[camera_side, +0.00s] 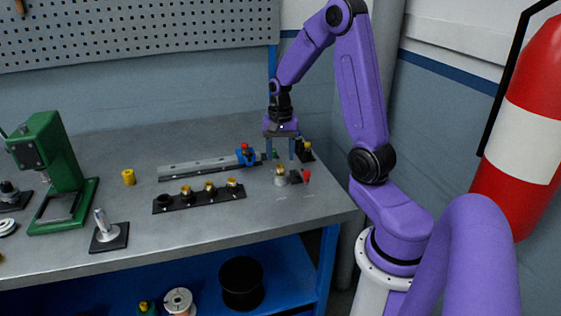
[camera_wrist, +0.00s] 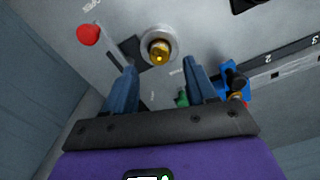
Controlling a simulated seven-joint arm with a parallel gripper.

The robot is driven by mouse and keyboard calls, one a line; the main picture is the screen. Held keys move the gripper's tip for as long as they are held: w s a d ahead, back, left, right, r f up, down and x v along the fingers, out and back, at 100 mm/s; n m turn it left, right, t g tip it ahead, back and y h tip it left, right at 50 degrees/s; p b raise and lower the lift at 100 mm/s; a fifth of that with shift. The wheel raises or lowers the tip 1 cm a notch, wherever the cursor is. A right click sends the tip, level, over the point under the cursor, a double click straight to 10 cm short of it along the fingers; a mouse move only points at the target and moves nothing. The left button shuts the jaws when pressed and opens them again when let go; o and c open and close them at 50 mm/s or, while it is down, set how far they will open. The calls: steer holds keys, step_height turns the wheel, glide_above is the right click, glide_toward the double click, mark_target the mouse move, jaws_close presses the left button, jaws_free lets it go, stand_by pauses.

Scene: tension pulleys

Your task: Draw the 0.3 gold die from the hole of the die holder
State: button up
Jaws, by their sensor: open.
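The die holder (camera_wrist: 173,39) is a round silver piece on the bench, just ahead of my fingers in the wrist view. The gold die (camera_wrist: 159,56) sits in its hole; its marking is too small to read. In the side view the silver holder (camera_side: 280,180) stands near the right end of the bench, with gold at its top. My gripper (camera_side: 281,157) points down above and slightly behind the holder. In the wrist view my gripper (camera_wrist: 160,66) is open and empty, its blue fingers spread wide to either side of the die's line and apart from it.
A red knob (camera_wrist: 88,35) stands close to the holder. A black rack (camera_side: 208,199) with several gold pieces lies to the left. A grey rail with a blue clamp (camera_side: 246,155) lies behind it. A green press (camera_side: 55,165) is far left. The bench's front right is mostly clear.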

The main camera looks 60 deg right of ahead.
mark_target(280, 165)
steer(key=shift+f, duration=1.75)
jaws_close()
steer(key=shift+r, duration=1.6)
steer(key=shift+r, duration=2)
